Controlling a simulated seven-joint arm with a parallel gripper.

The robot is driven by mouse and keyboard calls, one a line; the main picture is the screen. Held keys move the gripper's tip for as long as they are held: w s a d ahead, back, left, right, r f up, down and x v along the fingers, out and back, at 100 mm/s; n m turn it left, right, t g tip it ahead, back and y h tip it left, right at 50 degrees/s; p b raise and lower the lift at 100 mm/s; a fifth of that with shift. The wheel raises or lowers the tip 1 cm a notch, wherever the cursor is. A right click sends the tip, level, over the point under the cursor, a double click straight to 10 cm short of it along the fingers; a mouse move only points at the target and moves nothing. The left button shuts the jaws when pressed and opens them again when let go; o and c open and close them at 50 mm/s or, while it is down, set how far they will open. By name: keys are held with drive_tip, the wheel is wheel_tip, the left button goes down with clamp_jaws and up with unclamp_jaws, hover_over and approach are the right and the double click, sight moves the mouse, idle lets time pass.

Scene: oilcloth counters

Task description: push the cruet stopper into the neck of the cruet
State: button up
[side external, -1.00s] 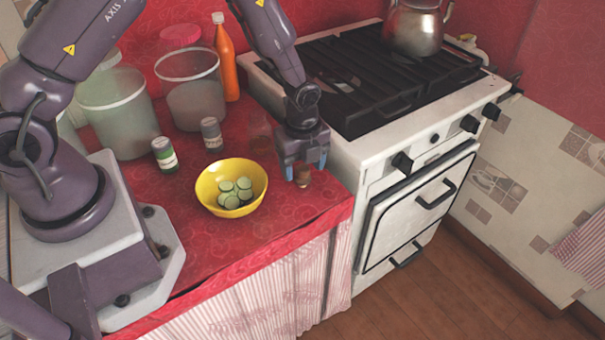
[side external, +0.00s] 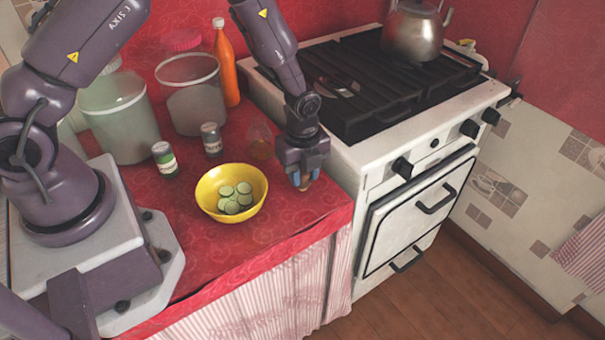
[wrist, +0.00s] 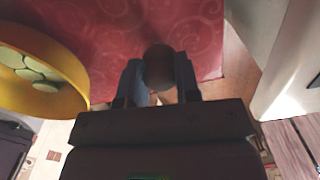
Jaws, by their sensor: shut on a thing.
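The cruet stopper is a small brown knob (wrist: 158,66) between my fingertips in the wrist view. In the side view only a small orange-brown part of it (side external: 304,187) shows below the blue fingers. My gripper (side external: 306,179) is shut on the stopper, low over the counter's right part; it also shows in the wrist view (wrist: 160,82). I cannot tell whether the stopper still touches the cloth. The cruet (side external: 261,146) looks like a clear, faint glass vessel behind and left of my gripper. Its neck is hard to make out, and I do not see it in the wrist view.
A yellow bowl (side external: 203,197) of cucumber slices stands left of my gripper. Two small jars (side external: 165,160) (side external: 211,139), large canisters and an orange bottle (side external: 226,65) stand further back. The stove (side external: 372,150) is close on the right. The counter's front edge is near.

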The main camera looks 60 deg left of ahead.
drive_tip(key=shift+r, duration=0.5)
drive_tip(key=s+r, duration=1.1)
drive_tip(key=s, duration=0.3)
drive_tip(key=shift+a+r, duration=0.25)
drive_tip(key=shift+a, duration=0.1)
drive_tip(key=a+r, duration=0.9)
drive_tip(key=a, duration=0.1)
hover_over(259, 137)
drive_tip(key=a, duration=0.2)
wheel_tip(259, 137, down, 9)
drive_tip(key=shift+w+a+f, duration=0.1)
drive_tip(key=shift+w+f, duration=0.2)
drive_tip(key=shift+f, duration=0.65)
drive_tip(key=shift+w+f, duration=0.25)
drive_tip(key=shift+f, duration=0.7)
